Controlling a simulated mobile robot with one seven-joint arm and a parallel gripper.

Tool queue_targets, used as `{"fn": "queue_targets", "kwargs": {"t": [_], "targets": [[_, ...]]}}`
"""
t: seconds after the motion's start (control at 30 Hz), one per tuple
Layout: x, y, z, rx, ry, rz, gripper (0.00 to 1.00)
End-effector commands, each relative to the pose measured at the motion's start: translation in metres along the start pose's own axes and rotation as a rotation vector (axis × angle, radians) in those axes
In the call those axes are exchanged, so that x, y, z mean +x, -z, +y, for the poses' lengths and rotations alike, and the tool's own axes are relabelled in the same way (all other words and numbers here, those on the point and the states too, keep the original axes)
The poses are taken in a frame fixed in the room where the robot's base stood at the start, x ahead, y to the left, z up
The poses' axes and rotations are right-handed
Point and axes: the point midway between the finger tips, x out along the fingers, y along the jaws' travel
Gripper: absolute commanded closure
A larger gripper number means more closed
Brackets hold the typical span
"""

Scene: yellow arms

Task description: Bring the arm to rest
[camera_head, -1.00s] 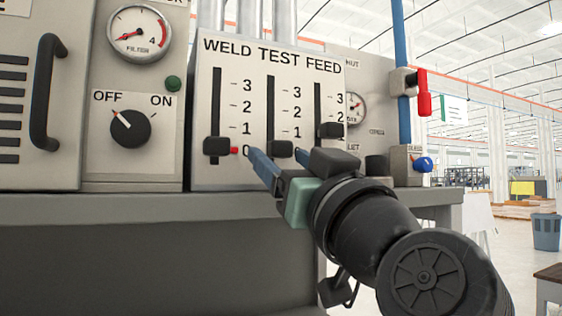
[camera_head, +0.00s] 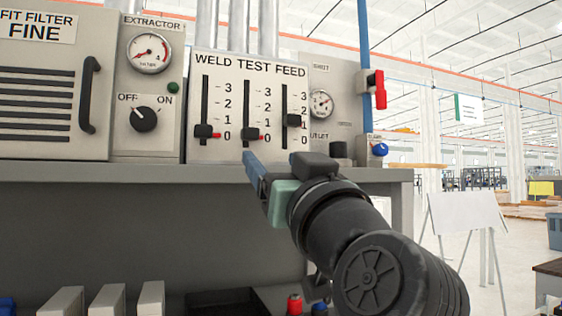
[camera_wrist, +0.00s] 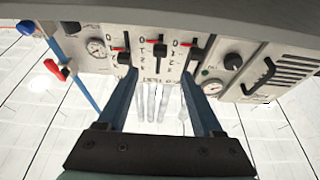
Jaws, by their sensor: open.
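My gripper (camera_head: 256,174) is open and empty, in front of the bench edge and below the slider panel in the head view. In the wrist view its two blue fingers (camera_wrist: 160,105) stand apart with nothing between them. The panel (camera_head: 228,70) reads WELD, TEST and FEED. The WELD slider (camera_head: 204,131) and the TEST slider (camera_head: 250,133) sit near 0. The FEED slider (camera_head: 293,121) sits near 1. The fingers appear clear of the panel.
The bench top (camera_head: 120,174) runs under the panels. The extractor knob (camera_head: 144,117) points to OFF. A blue pipe (camera_head: 364,60) with a red-handled valve (camera_head: 378,89) rises at right. A blue knob (camera_head: 379,149) is below it. Grey blocks (camera_head: 107,300) and a red-topped item (camera_head: 294,304) stand low in front.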

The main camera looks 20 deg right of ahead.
Motion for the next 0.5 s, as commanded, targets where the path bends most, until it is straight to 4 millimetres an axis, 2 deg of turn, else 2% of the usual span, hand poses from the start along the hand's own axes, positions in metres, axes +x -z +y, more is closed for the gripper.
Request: {"fn": "queue_targets", "kwargs": {"t": [0.37, 0.5], "targets": [[0.0001, 0.0002, -0.0001, 0.000, 0.000, 0.000, 0.32], [-0.0060, -0.0023, -0.0047, -0.017, -0.027, 0.012, 0.32]]}}
